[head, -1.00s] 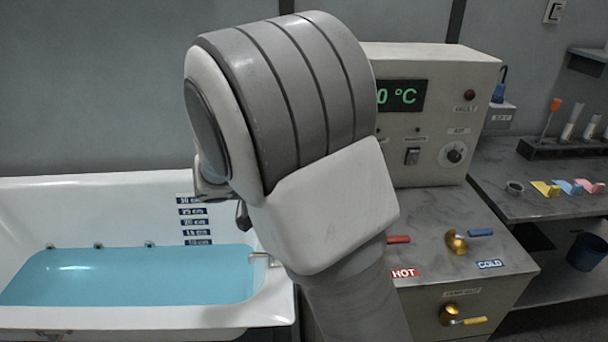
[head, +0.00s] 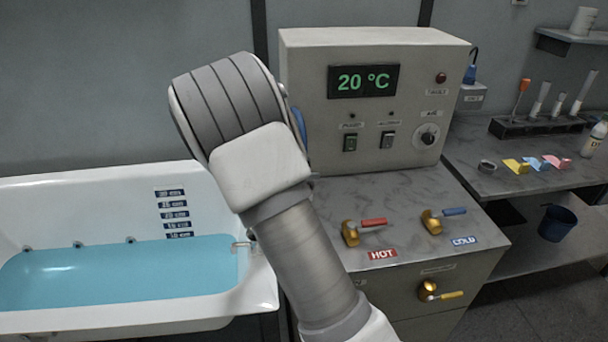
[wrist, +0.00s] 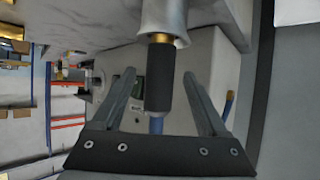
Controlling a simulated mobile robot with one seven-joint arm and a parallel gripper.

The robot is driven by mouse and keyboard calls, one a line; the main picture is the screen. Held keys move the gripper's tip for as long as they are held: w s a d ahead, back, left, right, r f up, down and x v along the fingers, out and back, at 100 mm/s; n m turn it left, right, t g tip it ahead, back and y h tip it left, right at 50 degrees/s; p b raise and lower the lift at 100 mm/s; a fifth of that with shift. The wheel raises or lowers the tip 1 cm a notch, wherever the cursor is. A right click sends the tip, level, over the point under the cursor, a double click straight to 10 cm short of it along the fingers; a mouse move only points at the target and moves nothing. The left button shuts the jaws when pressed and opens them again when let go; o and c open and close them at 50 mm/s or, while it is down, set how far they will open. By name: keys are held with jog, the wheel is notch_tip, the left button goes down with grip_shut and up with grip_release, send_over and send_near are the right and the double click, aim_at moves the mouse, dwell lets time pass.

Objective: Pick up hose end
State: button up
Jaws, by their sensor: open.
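In the wrist view my gripper (wrist: 158,75) is open, with one finger on each side of the hose end (wrist: 160,82). The hose end looks like a black sleeve with a brass collar at its top, and blue hose shows below it. The collar meets a pale flared metal piece (wrist: 163,15). Gaps show between the sleeve and both fingers. In the head view my arm hides the gripper and the hose end; only a bit of blue (head: 299,125) shows beside the arm, and I cannot tell whether it is hose.
A control box (head: 310,100) reading 20 °C stands on a grey counter with a red-handled HOT valve (head: 352,232) and a blue-handled COLD valve (head: 432,221). A water-filled bathtub (head: 262,290) is at left. A side bench (head: 470,175) holds a tube rack (head: 530,128).

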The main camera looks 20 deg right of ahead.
jog(key=x, duration=0.4)
jog(key=shift+w+d+p, duration=0.1)
jog(key=shift+d+p, duration=0.05)
jog(key=shift+p, duration=0.25)
jog(key=shift+c, duration=0.2)
grip_shut()
